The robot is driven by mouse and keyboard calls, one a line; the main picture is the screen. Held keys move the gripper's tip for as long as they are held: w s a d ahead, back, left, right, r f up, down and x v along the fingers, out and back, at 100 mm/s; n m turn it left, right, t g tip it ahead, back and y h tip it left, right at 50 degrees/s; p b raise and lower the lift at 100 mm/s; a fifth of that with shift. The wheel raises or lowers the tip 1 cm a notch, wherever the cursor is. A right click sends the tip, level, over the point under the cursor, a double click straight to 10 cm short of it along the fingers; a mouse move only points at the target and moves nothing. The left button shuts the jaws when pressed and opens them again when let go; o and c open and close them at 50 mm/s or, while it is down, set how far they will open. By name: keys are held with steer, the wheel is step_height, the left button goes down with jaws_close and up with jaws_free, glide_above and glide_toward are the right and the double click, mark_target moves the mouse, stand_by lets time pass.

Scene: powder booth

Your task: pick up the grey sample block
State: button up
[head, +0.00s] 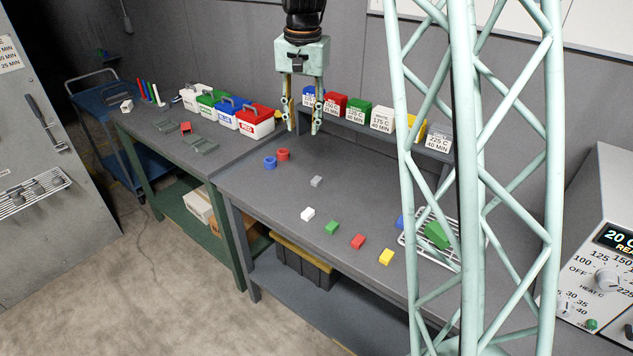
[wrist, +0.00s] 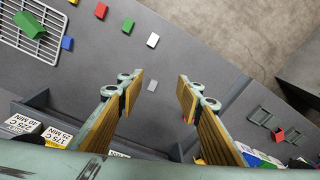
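The grey sample block (head: 316,181) lies on the dark grey bench top, behind the row of coloured blocks. It also shows in the wrist view (wrist: 152,86), seen in the gap between my fingers and beyond their tips. My gripper (head: 302,130) is open and empty, pointing down above the back of the bench. It is above and behind the grey block and apart from it. In the wrist view my gripper (wrist: 160,80) shows both fingers spread wide.
White (head: 307,214), green (head: 332,227), red (head: 358,241) and yellow (head: 386,257) blocks stand along the bench front. Labelled boxes (head: 382,118) line the back shelf. A wire rack (head: 452,262) with a green block is right.

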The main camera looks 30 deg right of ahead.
steer(key=w+d+f+m+p, duration=0.1)
steer(key=w+d+f, duration=0.4)
steer(key=f, duration=0.3)
steer(key=w+d+f+m+g, duration=0.1)
steer(key=w+d+f+m, duration=0.1)
steer(key=w+d+f, duration=0.3)
step_height(320, 180, down, 4)
steer(key=shift+w+d+f+p, duration=0.1)
steer(key=shift+w+d+p, duration=0.1)
steer(key=shift+w+p, duration=0.2)
steer(key=shift+f, duration=0.1)
glide_above(317, 179)
steer(key=shift+a+f, duration=0.1)
steer(key=shift+f, duration=4.1)
steer(key=shift+f, duration=0.1)
steer(key=shift+f, duration=2.5)
steer(key=shift+c, duration=0.5)
